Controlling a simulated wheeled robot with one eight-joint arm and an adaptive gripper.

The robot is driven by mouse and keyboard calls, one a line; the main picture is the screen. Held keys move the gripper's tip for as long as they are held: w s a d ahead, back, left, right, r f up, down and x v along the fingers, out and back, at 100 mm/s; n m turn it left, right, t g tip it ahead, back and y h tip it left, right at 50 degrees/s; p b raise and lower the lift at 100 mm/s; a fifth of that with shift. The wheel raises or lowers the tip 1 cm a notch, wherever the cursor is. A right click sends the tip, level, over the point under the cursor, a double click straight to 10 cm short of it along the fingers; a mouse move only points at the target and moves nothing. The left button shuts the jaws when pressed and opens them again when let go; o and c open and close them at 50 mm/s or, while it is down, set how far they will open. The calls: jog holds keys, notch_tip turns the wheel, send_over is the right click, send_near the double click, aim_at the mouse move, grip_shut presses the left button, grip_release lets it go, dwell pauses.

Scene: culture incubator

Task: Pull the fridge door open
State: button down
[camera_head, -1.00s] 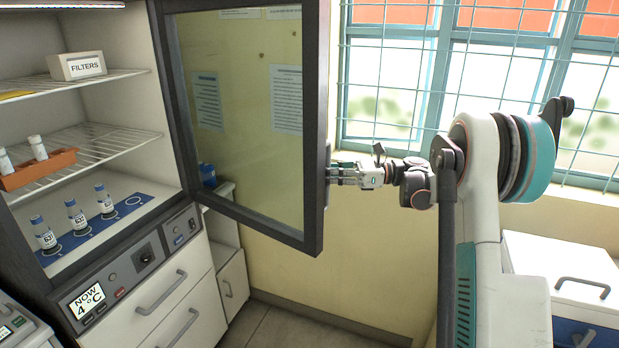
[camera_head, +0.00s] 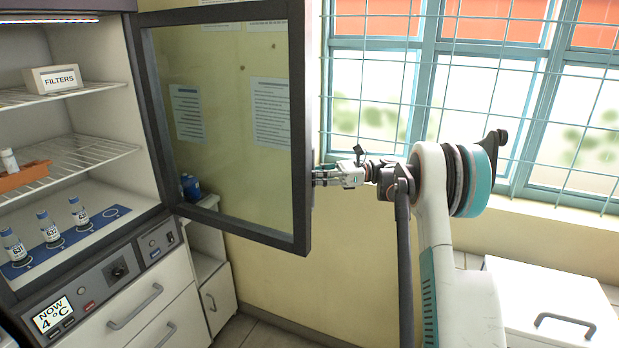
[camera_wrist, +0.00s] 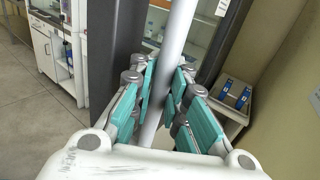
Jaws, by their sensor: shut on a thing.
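The fridge door (camera_head: 300,130) is a dark frame with a glass pane, and it stands swung wide open on the right side of the fridge (camera_head: 100,205). My gripper (camera_head: 318,177) is at the outer edge of the door in the head view. In the wrist view my gripper (camera_wrist: 163,105) has its teal finger pads on both sides of a pale round bar, the door handle (camera_wrist: 174,50), and is shut on it. The dark door frame (camera_wrist: 112,60) lies just beyond the handle. The handle is mostly hidden in the head view.
Inside the fridge are a FILTERS box (camera_head: 53,79), an orange rack (camera_head: 25,176) and several vials on a blue mat (camera_head: 105,218). A gridded window (camera_head: 470,90) is behind my arm. A white cabinet (camera_head: 550,300) stands at the lower right. Floor shows left in the wrist view (camera_wrist: 30,110).

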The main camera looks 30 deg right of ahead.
jog(key=shift+s+d, duration=0.1)
jog(key=c, duration=1.6)
grip_release()
jog(key=shift+d, duration=0.15)
jog(key=shift+o, duration=0.2)
jog(key=v, duration=1.1)
jog(key=shift+s+d, duration=0.2)
jog(key=shift+d, duration=0.1)
